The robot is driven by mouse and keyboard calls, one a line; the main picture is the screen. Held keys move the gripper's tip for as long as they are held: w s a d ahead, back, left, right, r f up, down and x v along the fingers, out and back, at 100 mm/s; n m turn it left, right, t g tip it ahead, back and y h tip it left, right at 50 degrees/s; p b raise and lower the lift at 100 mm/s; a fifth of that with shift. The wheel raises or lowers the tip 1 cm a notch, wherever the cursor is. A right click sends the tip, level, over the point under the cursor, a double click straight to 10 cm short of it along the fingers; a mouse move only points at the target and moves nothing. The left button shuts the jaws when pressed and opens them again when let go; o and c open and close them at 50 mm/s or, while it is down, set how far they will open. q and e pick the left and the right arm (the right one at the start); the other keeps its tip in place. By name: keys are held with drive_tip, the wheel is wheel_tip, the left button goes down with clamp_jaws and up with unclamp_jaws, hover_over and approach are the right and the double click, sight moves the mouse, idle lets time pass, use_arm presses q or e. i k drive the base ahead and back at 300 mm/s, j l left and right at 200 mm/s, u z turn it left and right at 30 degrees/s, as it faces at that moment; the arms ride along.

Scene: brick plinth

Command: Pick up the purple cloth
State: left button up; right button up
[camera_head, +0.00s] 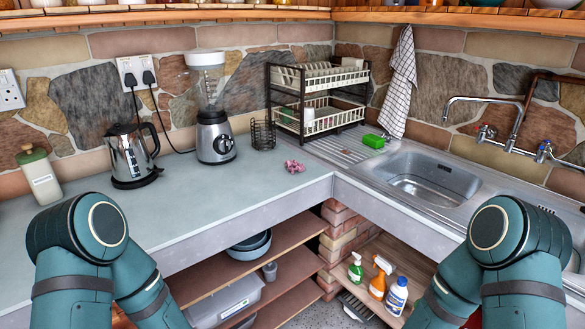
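The purple cloth (293,166) is a small crumpled pink-purple bundle. It lies on the grey countertop (215,205), near the inner corner, in front of the dish rack and to the left of the sink. My two teal arms show at the lower left and lower right of the head view, bent at their joints. Both of my grippers are out of the picture, so their state is hidden. Nothing touches the cloth.
A kettle (130,158), a blender (213,130) and a lidded jar (40,176) stand left of the cloth. A dark wire holder (263,134) and a two-tier dish rack (318,100) stand behind it. A green sponge (373,141) lies by the sink (435,178). The counter in front is clear.

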sight(294, 166)
drive_tip(key=l+u, duration=0.1)
drive_tip(key=u, duration=0.3)
drive_tip(key=i+l+u, duration=0.15)
drive_tip(key=u, duration=0.2)
drive_tip(key=l+u, duration=0.1)
drive_tip(key=u, duration=0.3)
drive_tip(key=i+l+u, duration=0.1)
drive_tip(key=l+u, duration=0.4)
drive_tip(key=l, duration=0.45)
